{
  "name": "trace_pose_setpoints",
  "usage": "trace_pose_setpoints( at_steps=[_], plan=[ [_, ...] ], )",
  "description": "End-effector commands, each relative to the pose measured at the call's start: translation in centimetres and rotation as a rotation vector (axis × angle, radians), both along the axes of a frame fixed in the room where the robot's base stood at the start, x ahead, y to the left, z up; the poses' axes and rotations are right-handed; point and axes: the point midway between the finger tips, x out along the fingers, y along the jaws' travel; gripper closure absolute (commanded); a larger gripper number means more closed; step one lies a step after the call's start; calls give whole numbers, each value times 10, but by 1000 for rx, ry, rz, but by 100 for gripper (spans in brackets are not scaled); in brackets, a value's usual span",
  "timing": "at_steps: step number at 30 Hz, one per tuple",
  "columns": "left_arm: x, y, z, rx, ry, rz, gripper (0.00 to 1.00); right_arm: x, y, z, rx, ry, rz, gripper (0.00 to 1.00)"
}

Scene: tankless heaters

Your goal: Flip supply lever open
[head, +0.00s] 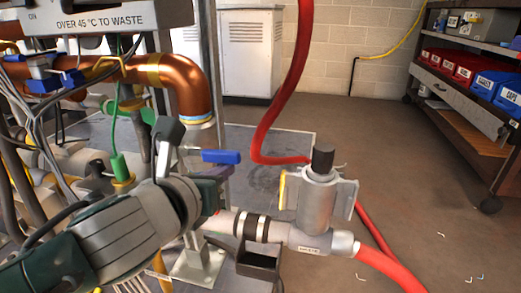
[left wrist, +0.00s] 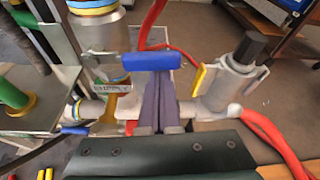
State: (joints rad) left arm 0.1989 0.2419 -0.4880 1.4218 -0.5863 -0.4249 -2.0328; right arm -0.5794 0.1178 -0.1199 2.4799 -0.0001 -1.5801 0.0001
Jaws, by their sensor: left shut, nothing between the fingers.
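A blue lever handle (head: 221,157) lies roughly level above the white horizontal pipe; it also shows in the left wrist view (left wrist: 150,62). I take it for the supply lever, though I cannot read a label on it for certain. My left gripper (head: 212,174) is just below the handle; in the left wrist view its grey-purple fingers (left wrist: 158,84) are together and empty, with their tips at the handle's near side. I cannot tell whether they touch it. The lever's pivot is hidden behind the gripper. My right gripper is out of view.
A grey fitting with a black cap (head: 323,160) and a yellow-edged flange stands right of the lever, with red hoses (head: 385,268) beside it. A copper pipe (head: 185,80) and cables crowd the left. Open floor (head: 430,225) lies right, before shelving (head: 455,105).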

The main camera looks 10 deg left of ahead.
Motion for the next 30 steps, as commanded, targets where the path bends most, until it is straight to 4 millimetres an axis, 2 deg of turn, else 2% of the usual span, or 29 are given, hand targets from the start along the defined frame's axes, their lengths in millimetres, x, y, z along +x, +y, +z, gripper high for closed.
trace_pose_setpoints(
  at_steps=[8, 15, 30],
  plan=[
    [1, 1, 22, -178, 3, 0, 100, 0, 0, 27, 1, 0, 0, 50],
    [1, 5, 38, -409, 11, 0, 100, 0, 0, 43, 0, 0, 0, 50],
    [2, 26, 67, -884, 27, 3, 100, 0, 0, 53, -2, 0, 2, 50]
  ],
)
